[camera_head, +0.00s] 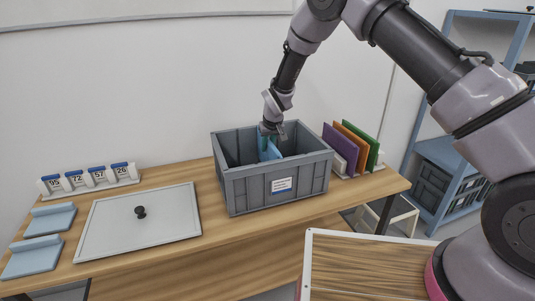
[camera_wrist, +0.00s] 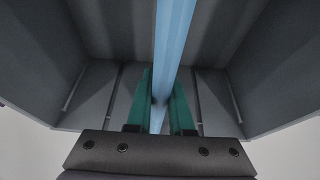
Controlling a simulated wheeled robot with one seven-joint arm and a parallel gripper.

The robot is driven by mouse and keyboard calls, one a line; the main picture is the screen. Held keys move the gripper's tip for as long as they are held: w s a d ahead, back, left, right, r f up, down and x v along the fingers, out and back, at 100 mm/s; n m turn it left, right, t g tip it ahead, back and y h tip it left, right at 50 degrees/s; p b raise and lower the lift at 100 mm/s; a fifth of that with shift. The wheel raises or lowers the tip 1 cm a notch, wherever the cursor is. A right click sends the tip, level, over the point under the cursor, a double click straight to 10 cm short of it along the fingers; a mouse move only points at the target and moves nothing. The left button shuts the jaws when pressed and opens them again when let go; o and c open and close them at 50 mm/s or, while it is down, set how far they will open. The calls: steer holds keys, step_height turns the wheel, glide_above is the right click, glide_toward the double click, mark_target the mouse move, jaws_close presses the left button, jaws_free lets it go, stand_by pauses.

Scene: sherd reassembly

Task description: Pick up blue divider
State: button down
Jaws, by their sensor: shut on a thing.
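The blue divider (camera_head: 269,151) stands upright inside the grey crate (camera_head: 250,190) on the wooden table. My gripper (camera_head: 267,130) reaches down into the crate from above and is shut on the divider's top edge. In the wrist view, the blue divider (camera_wrist: 174,45) runs between the two green fingers of my gripper (camera_wrist: 159,100), which press on both sides of it. The crate's inner walls (camera_wrist: 110,30) surround it. The divider's lower part is hidden by the crate's front wall.
Purple (camera_head: 340,148), orange (camera_head: 352,143) and green (camera_head: 362,140) panels stand in a white rack right of the crate. A grey lid (camera_head: 140,222) with a black knob lies to the left. Two light blue pieces (camera_head: 35,255) and a numbered rack (camera_head: 88,178) are at far left.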

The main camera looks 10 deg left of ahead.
step_height(320, 180, up, 24)
stand_by(0.4)
stand_by(0.9)
